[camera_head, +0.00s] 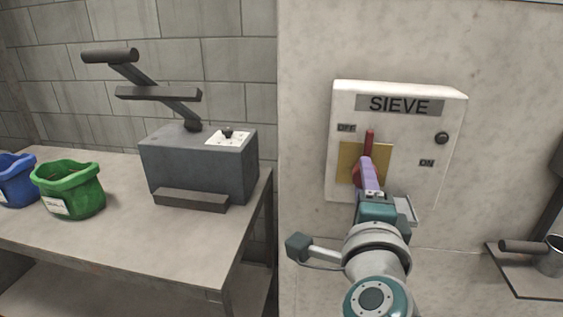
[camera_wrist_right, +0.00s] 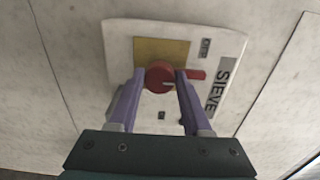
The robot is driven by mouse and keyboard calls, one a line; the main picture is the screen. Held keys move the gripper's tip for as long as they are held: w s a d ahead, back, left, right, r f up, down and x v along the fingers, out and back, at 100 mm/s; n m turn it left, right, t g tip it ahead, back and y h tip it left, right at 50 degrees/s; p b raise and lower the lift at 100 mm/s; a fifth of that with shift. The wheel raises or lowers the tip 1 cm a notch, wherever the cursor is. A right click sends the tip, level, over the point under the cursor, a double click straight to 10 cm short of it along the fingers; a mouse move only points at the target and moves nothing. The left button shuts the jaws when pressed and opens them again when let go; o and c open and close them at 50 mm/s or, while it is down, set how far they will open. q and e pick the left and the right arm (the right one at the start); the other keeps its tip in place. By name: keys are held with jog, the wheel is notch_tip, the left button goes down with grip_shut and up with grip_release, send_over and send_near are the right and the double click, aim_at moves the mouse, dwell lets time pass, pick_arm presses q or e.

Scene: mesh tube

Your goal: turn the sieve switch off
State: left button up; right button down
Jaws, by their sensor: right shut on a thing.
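The sieve switch box (camera_head: 398,100) is a white panel on the wall, marked SIEVE, with an OFF label (camera_head: 346,128) at upper left and an ON label (camera_head: 427,163) at right. Its red switch (camera_head: 369,140) sits on a yellow plate (camera_head: 346,158), and its lever points up, toward the SIEVE sign. In the right wrist view, the round red knob (camera_wrist_right: 160,70) lies between the purple fingers of my right gripper (camera_head: 367,174), which is shut on it. In the head view the fingers hide part of the knob. My left gripper is not in view.
A grey machine (camera_head: 200,165) with a black-gripped lever stands on a table (camera_head: 130,220) at left, beside a green bin (camera_head: 68,190) and a blue bin (camera_head: 16,180). A dark plate with a metal cup (camera_head: 552,262) is at lower right. The wall around the box is bare.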

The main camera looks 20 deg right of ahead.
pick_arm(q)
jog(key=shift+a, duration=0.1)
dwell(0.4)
pick_arm(e)
jog(key=shift+c, duration=1.7)
grip_release()
